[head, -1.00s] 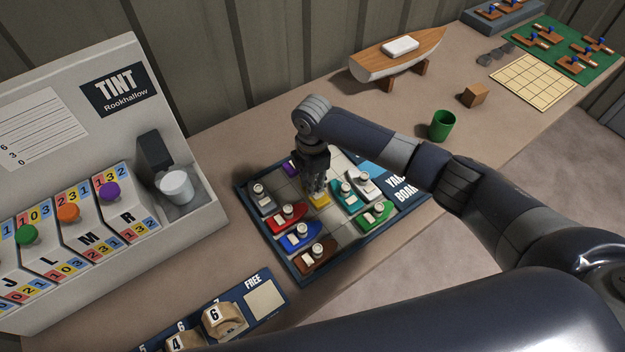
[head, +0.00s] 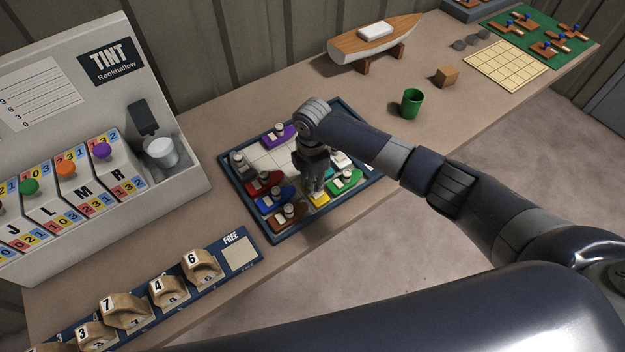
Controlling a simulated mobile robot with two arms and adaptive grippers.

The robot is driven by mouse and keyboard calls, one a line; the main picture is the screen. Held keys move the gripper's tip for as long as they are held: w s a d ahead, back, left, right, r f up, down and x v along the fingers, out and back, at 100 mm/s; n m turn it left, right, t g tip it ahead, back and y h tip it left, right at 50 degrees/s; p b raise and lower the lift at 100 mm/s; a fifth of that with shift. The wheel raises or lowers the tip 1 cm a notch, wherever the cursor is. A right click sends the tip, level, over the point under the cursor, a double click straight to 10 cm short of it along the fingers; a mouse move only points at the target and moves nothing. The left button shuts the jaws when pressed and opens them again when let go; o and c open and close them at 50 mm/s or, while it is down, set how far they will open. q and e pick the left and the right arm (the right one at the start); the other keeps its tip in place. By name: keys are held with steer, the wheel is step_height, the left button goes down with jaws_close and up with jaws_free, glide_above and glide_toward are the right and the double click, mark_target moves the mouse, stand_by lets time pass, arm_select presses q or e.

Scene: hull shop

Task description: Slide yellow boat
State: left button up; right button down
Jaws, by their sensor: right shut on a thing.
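The yellow boat (head: 319,201) sits in the framed yard board (head: 277,238), close to its front edge. It lies between the brown boat (head: 287,216) and blue boat (head: 273,201) on the left and the green boat (head: 345,181) on the right. My right gripper (head: 316,190) points down from above and is shut on the yellow boat, hiding much of it. The teal and white boats are mostly hidden behind my right gripper and arm. My left gripper is not in view.
A red boat (head: 264,183), a grey boat (head: 242,165) and a purple boat (head: 279,136) share the board. Bare squares (head: 271,157) lie behind the gripper. A green cup (head: 411,103) and a wooden block (head: 446,76) stand to the right. A tint machine (head: 165,185) stands left.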

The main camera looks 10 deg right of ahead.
steer(key=c, duration=1.4)
jaws_free()
steer(key=shift+s+d+f, duration=0.1)
steer(key=shift+s+d, duration=0.15)
steer(key=shift+c, duration=0.2)
steer(key=shift+w+a+r, duration=0.1)
steer(key=shift+r, duration=0.3)
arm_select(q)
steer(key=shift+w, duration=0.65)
arm_select(e)
step_height(320, 180, up, 11)
steer(key=shift+r, duration=0.15)
